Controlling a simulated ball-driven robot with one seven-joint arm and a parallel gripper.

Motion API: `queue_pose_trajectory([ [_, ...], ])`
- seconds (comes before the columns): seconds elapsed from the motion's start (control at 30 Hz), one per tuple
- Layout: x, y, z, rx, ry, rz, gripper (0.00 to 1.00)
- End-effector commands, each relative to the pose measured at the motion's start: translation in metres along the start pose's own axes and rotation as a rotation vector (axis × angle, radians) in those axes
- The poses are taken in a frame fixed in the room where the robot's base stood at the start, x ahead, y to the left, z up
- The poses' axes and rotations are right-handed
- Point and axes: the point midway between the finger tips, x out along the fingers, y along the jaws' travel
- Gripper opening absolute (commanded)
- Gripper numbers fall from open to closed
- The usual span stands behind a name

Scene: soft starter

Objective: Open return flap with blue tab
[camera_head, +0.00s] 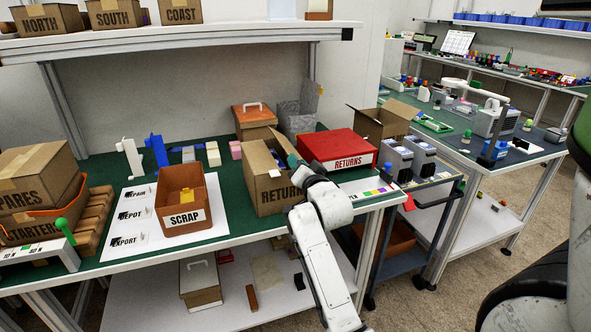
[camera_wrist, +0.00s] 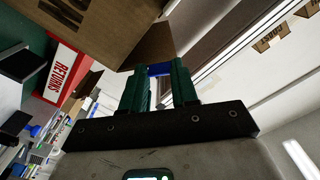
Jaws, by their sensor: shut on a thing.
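The open-topped cardboard box marked RETURN (camera_head: 262,188) stands on the green bench, left of the red RETURNS box. In the wrist view its printed brown wall (camera_wrist: 100,28) fills the top left. A brown flap (camera_wrist: 150,46) slants out from the box toward my fingers. My gripper (camera_wrist: 160,76) has its green fingers shut on the blue tab (camera_wrist: 160,69) at the flap's edge. In the head view my gripper (camera_head: 294,163) is at the box's right upper edge, and my wrist hides part of the box. The blue tab is hidden there.
The red RETURNS box (camera_head: 340,149) is close to the right of my gripper. An open carton (camera_head: 384,121) stands behind it. The SCRAP bin (camera_head: 183,200) sits to the left on a white mat. A shelf (camera_head: 180,38) crosses above the bench.

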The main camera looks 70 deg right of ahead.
Motion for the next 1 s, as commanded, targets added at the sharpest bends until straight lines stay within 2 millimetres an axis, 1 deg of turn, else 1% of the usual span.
queue_pose_trajectory([
  [0.07, 0.0, -0.002, -0.005, 0.073, 0.0, -0.002, 0.0],
  [0.43, 0.0, 0.003, -0.025, 0.426, -0.001, -0.002, 0.0],
  [1.0, 0.0, 0.023, -0.048, 0.967, -0.001, 0.0, 0.0],
])
